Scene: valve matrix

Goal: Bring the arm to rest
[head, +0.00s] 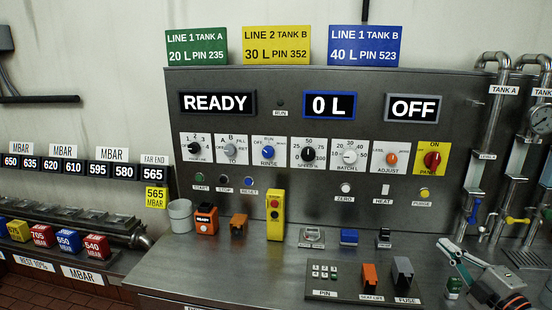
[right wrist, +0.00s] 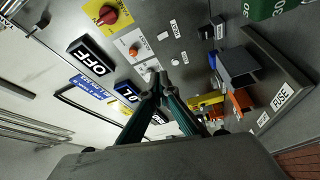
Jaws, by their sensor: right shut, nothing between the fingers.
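My right gripper (head: 446,243) shows at the lower right of the head view, with its arm coming in from the right edge. Its fingertips point up and left, in front of the panel's lower right part. In the right wrist view the fingertips (right wrist: 155,82) meet and hold nothing. My left arm and gripper are not in the head view. The steel control panel (head: 300,220) stands ahead with displays reading READY (head: 217,103), 0 L (head: 329,106) and OFF (head: 413,108).
The steel counter (head: 250,275) carries a FUSE box (head: 403,273), an orange box (head: 370,276) and a yellow button box (head: 275,213). Tank pipes and valves (head: 515,215) stand near the gripper on the right. Coloured MBAR blocks (head: 68,241) line the left.

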